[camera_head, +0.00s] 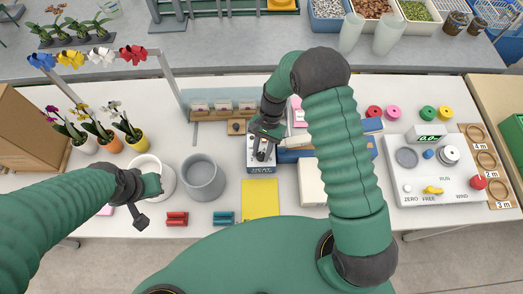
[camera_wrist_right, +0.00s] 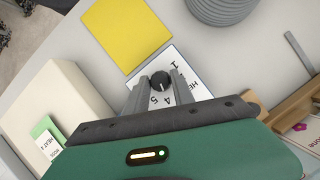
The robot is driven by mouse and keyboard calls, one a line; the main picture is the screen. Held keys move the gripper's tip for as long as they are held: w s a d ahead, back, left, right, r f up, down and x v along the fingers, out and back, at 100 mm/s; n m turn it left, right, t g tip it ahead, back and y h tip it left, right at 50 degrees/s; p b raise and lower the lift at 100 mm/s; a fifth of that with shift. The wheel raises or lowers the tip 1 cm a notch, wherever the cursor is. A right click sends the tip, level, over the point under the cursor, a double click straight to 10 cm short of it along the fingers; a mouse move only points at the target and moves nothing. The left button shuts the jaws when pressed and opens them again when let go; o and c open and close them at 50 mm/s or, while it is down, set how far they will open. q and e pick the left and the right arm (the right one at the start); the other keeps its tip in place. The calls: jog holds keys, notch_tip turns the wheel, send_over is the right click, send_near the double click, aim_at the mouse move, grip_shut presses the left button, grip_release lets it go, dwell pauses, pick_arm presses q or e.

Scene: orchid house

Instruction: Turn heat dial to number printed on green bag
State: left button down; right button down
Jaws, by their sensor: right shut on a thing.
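The heat dial (camera_wrist_right: 160,79) is a black knob with a pale mark, on a white plate (camera_wrist_right: 178,68) with printed numbers around it. In the right wrist view the numbers 1, 4 and 5 show beside the knob; others are hidden. My right gripper (camera_wrist_right: 161,88) is shut on the knob. In the head view the right gripper (camera_head: 264,150) stands over the plate (camera_head: 262,169) marked HEAT. A green and white bag (camera_wrist_right: 46,130) lies at the left of the wrist view; its print seems to read HEAT 4. My left gripper (camera_head: 143,212) is beside a white pot (camera_head: 161,172).
A grey pot (camera_head: 204,177) and a yellow sheet (camera_head: 260,199) lie left of and in front of the dial plate. The winding machine (camera_head: 437,175) is farther right. Potted orchids (camera_head: 105,137) stand at the left.

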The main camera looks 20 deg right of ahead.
jog(key=shift+w+m, duration=0.2)
jog(key=shift+m, duration=0.1)
jog(key=c, duration=1.5)
grip_release()
jog(key=o, duration=0.4)
jog(key=b+v, duration=0.2)
jog(key=v, duration=1.4)
jog(key=shift+d+r+b, duration=0.25)
jog(key=shift+d+b, duration=0.1)
jog(key=shift+b, duration=0.05)
